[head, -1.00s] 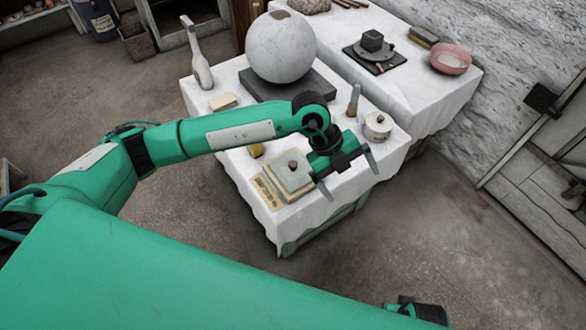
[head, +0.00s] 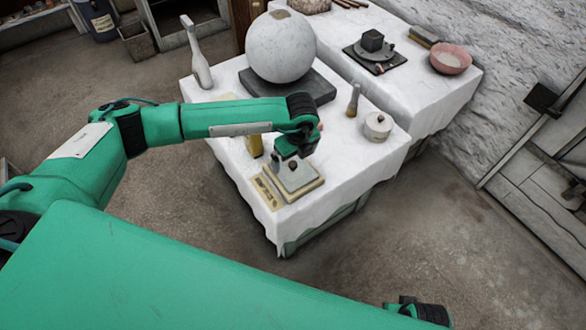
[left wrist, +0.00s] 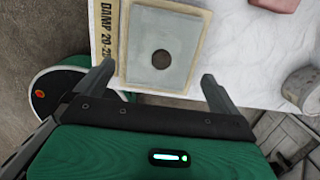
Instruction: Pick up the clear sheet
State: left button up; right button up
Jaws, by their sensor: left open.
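The clear sheet (head: 301,178) lies flat on a pale, tan-edged stack at the near corner of the white-clothed table. A dark round knob (left wrist: 162,59) stands on it in the left wrist view, where the pale sheet (left wrist: 181,35) also shows. My right gripper does not show.
A big plaster sphere (head: 281,47) stands on a dark slab (head: 310,87) behind my arm. A lidded white pot (head: 378,127) and a brush (head: 353,100) stand right of the sheet. A yellow object (head: 254,145) is to its left. Floor in front is clear.

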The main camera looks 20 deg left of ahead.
aim_at(293, 163)
pick_arm(q)
jog(key=f, duration=0.5)
jog(key=shift+w+a+f, duration=0.1)
jog(key=shift+w+a, duration=0.25)
jog(key=shift+w, duration=0.05)
jog(key=c, duration=0.7)
jog(key=shift+o, duration=0.2)
